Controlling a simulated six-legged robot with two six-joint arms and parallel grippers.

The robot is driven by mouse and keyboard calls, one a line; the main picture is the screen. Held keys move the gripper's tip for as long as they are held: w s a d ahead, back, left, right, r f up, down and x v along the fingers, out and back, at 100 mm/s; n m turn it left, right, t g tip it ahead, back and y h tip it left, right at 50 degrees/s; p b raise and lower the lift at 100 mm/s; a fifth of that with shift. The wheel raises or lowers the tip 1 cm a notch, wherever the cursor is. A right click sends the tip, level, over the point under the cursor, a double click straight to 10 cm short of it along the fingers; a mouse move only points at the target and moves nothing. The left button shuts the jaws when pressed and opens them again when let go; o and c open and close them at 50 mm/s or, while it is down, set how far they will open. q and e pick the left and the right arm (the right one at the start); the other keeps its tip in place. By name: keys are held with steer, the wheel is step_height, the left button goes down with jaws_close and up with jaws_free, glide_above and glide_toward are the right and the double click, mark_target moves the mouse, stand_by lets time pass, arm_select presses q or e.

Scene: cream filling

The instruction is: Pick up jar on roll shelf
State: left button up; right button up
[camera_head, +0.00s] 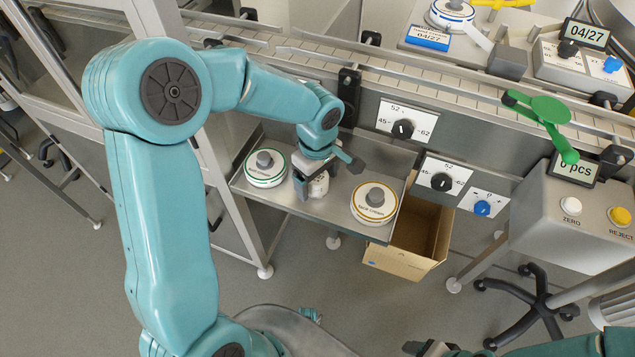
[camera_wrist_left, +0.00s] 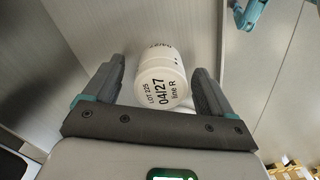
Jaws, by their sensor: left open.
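A white jar (camera_head: 319,186) stands on the grey metal roll shelf (camera_head: 335,217) beneath my left gripper (camera_head: 318,172). In the left wrist view the jar (camera_wrist_left: 162,78) is between the two spread dark fingers of the left gripper (camera_wrist_left: 158,80). Its near face carries black print reading "LOT 225 04/27 line R". The fingers are open on either side; I cannot tell whether either touches it. In the head view the gripper hides part of the jar. My right gripper (camera_head: 428,348) shows only in part at the bottom edge, and its jaw state is unclear.
A green-rimmed round dispenser (camera_head: 265,168) stands left of the jar and an orange-rimmed one (camera_head: 375,204) right of it, both on the shelf. An open cardboard box (camera_head: 405,262) is beside the shelf. A conveyor with rails (camera_head: 440,75) and dial panels lies behind.

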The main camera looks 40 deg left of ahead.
arm_select(q)
steer(key=shift+f, duration=0.45)
steer(key=shift+c, duration=0.4)
steer(key=c, duration=1.1)
